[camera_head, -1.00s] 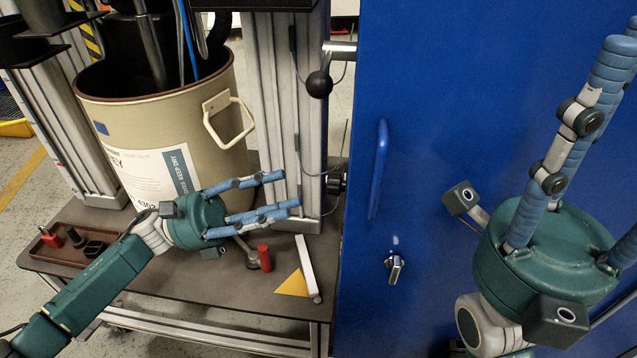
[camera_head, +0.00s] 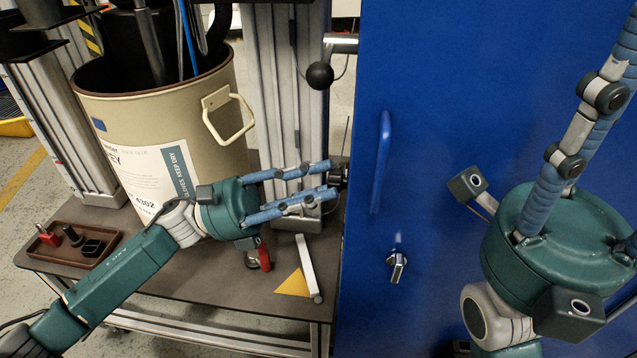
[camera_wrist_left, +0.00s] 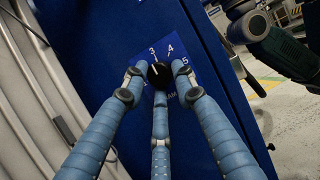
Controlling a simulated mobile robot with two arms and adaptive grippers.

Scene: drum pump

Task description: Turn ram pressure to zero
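The ram pressure knob (camera_wrist_left: 159,72) is black and round, on a blue panel with the numbers 3, 4 and 5 (camera_wrist_left: 185,71) around it. A light mark on the knob seems to point near the 3; the zero is not visible. In the head view the knob (camera_head: 338,174) shows on the side of the blue cabinet, partly behind my fingers. My left gripper (camera_head: 334,178) is open, its blue fingertips on either side of the knob and a third finger below; contact cannot be told. My right gripper (camera_head: 625,70) is open and empty before the cabinet, its fingertips cut off.
The blue cabinet (camera_head: 440,130) has a vertical handle (camera_head: 381,150) and a lock (camera_head: 397,265). A beige drum (camera_head: 150,120) and metal columns (camera_head: 275,90) stand left of it. The bench (camera_head: 200,280) holds a tray (camera_head: 75,228), a red-handled tool (camera_head: 264,258) and a yellow triangle (camera_head: 293,283).

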